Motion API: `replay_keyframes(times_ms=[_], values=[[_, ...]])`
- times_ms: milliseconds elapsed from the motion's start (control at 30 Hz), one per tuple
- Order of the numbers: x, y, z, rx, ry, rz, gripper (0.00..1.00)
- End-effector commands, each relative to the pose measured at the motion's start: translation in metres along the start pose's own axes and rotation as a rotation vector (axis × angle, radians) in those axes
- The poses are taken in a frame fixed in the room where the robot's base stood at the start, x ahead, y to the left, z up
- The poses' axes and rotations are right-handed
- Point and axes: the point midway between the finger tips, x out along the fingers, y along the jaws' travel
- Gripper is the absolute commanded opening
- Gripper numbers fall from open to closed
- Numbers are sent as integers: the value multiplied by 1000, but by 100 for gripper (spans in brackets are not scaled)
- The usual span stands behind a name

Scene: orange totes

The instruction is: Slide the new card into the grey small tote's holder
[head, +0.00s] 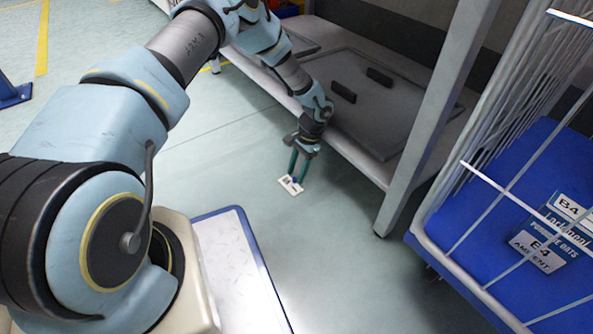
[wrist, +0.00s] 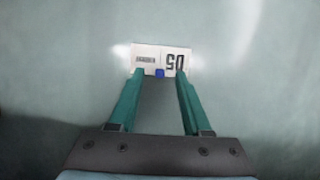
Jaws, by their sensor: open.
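A white card (head: 289,186) is by the floor below the shelf unit. In the wrist view the card (wrist: 148,57) shows dark print reading "D5", upside down, a small barcode-like block and a blue tab (wrist: 160,73) at its near edge. My gripper (head: 297,180) points down at the card. In the wrist view the green fingers of my gripper (wrist: 160,73) are open, one tip on either side of the blue tab, with a gap to each. The tips overlap the card's near edge; I cannot tell whether they touch it. I cannot make out the grey small tote or its holder.
The shelf unit's post (head: 437,115) stands right of my gripper. Its low shelf carries a grey flat panel (head: 385,125) with two dark blocks. A wire-sided cage (head: 480,170) with a blue base and label cards stands at the right. Floor around the card is clear.

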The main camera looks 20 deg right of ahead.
Motion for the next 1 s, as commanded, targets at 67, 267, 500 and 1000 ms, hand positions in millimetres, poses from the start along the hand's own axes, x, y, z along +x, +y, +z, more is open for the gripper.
replay_keyframes(times_ms=[67, 267, 500, 1000], values=[[-7, 2, -23, 1, 54, -6, 49], [-23, 2, -21, 1, 52, -7, 49], [-76, 2, -12, 2, 41, -8, 49], [-116, 2, 0, 2, 11, -1, 49]])
